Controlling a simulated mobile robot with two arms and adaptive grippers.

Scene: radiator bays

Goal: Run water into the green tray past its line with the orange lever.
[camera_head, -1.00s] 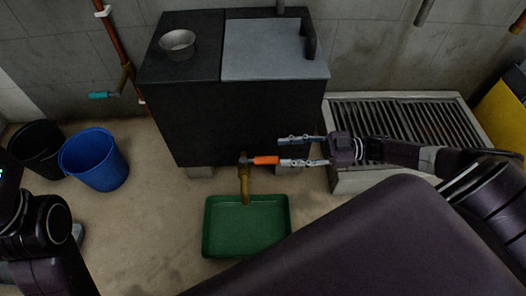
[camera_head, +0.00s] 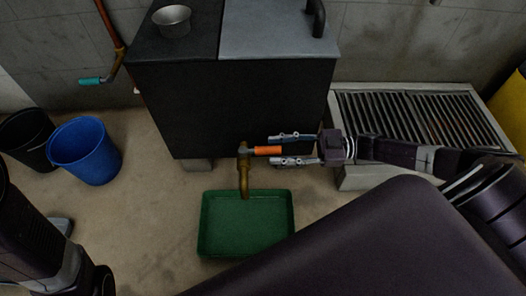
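The green tray (camera_head: 246,254) sits on the floor below a brass tap (camera_head: 244,180) on the dark cabinet's front. The tap's spout hangs over the tray's back edge. The orange lever (camera_head: 268,150) points right from the top of the tap. My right gripper (camera_head: 272,150) comes from the right with its fingers apart, one on each side of the lever's end; I cannot tell whether either touches it. I see no water stream and cannot make out water or a line in the tray. My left arm shows at the lower left, its gripper out of view.
A dark cabinet (camera_head: 220,105) with a metal bowl (camera_head: 172,22) on top stands behind the tray. A blue bucket (camera_head: 88,152) and a black bucket (camera_head: 27,138) stand left. A teal-handled pipe (camera_head: 92,80) is on the wall. A slatted grate (camera_head: 420,115) lies right.

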